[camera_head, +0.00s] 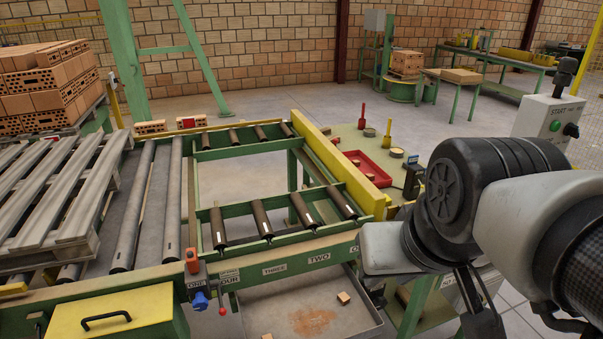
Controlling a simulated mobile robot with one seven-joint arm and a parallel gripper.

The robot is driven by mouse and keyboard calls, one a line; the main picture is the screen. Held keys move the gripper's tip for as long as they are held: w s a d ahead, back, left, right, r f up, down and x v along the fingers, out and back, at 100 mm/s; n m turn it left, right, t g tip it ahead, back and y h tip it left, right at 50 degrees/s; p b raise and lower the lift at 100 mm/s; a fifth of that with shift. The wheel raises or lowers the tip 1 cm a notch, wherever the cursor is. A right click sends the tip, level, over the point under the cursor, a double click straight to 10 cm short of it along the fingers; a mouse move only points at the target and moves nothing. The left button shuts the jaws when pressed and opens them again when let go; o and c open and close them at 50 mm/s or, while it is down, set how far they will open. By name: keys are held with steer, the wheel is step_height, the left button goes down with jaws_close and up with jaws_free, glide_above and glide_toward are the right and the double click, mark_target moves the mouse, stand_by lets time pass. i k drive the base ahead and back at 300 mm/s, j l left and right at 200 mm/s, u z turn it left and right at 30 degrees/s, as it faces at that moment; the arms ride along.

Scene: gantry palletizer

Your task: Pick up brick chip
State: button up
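A small orange-brown brick chip (344,297) lies in a shallow grey metal tray (374,334) below the roller conveyor's front rail. A second small chip (266,336) shows at the tray's bottom edge, partly cut off by the picture. A patch of reddish dust (312,321) lies on the tray floor between them. My arm comes in from the right, and its white and black wrist part hangs just right of the tray. A dark end (375,292) shows below it, to the right of the chip and apart from it. Its fingers are not clearly visible.
The green conveyor frame with rollers (307,212) and a front rail (290,257) stand above the tray. A yellow box (115,314) is at lower left. A table behind holds a red tray (374,167) with small pieces. A pallet of bricks (45,85) stands at upper left.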

mark_target(344, 299)
steer(key=i+l, duration=0.2)
steer(key=k+l, duration=0.1)
steer(key=k, duration=0.3)
steer(key=l+z, duration=0.1)
steer(key=i+l+z, duration=0.2)
steer(key=i, duration=0.25)
steer(key=i+z, duration=0.2)
steer(key=i, duration=0.25)
